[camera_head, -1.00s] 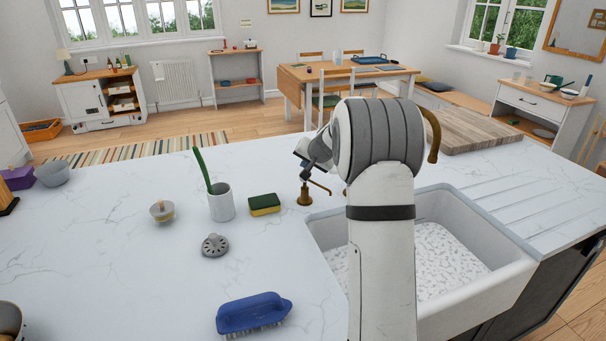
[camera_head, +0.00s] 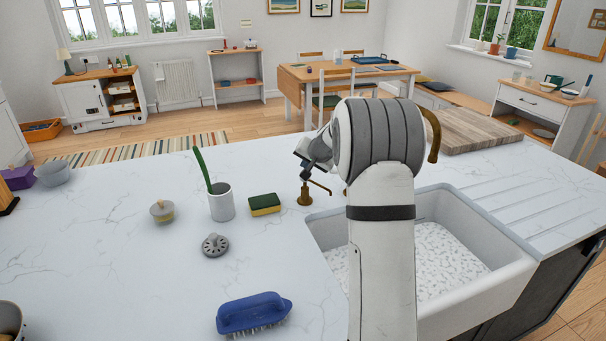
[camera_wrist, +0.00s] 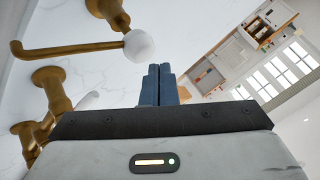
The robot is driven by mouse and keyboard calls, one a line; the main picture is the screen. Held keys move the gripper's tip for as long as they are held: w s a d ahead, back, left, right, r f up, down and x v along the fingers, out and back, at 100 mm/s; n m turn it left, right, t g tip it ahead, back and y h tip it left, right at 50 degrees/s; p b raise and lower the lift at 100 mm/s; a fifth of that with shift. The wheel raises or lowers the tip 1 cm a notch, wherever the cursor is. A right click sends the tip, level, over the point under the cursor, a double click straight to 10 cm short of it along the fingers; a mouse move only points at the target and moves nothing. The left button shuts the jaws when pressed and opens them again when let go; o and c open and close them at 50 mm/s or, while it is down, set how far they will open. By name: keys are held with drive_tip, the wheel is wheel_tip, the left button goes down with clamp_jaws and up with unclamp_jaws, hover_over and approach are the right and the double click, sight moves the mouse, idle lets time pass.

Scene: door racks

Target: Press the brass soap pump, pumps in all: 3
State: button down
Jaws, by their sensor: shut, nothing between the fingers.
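The brass soap pump (camera_head: 305,195) stands on the white counter at the back left of the sink, its thin spout pointing right. In the wrist view the pump's spout (camera_wrist: 70,49) runs left from a white round knob (camera_wrist: 139,46), and its brass collar shows at the top edge. My gripper (camera_head: 304,177) is above the pump, pointing down, partly hidden by its own wrist. In the wrist view my gripper's blue-grey fingers (camera_wrist: 160,68) are together and empty, with their tips close beside the knob. I cannot tell whether they touch it.
Other brass fittings (camera_wrist: 52,88) stand near the pump in the wrist view. A sponge (camera_head: 265,204), a white cup (camera_head: 221,203) with a green-handled tool, a drain strainer (camera_head: 215,245) and a blue brush (camera_head: 253,314) lie left of the sink (camera_head: 325,232). A wooden board (camera_head: 465,130) is behind the sink.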

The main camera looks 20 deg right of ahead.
drive_tip(key=shift+f, duration=0.2)
drive_tip(key=shift+f+b, duration=0.25)
drive_tip(key=shift+b, duration=0.35)
drive_tip(key=shift+s+f+b, duration=0.1)
drive_tip(key=shift+f+b, duration=0.85)
drive_tip(key=shift+b, duration=0.05)
idle(0.6)
drive_tip(key=shift+r, duration=0.1)
drive_tip(key=shift+r+p, duration=0.95)
drive_tip(key=shift+r, duration=0.3)
drive_tip(key=shift+r+p, duration=1.75)
drive_tip(key=shift+r, duration=0.75)
idle(0.4)
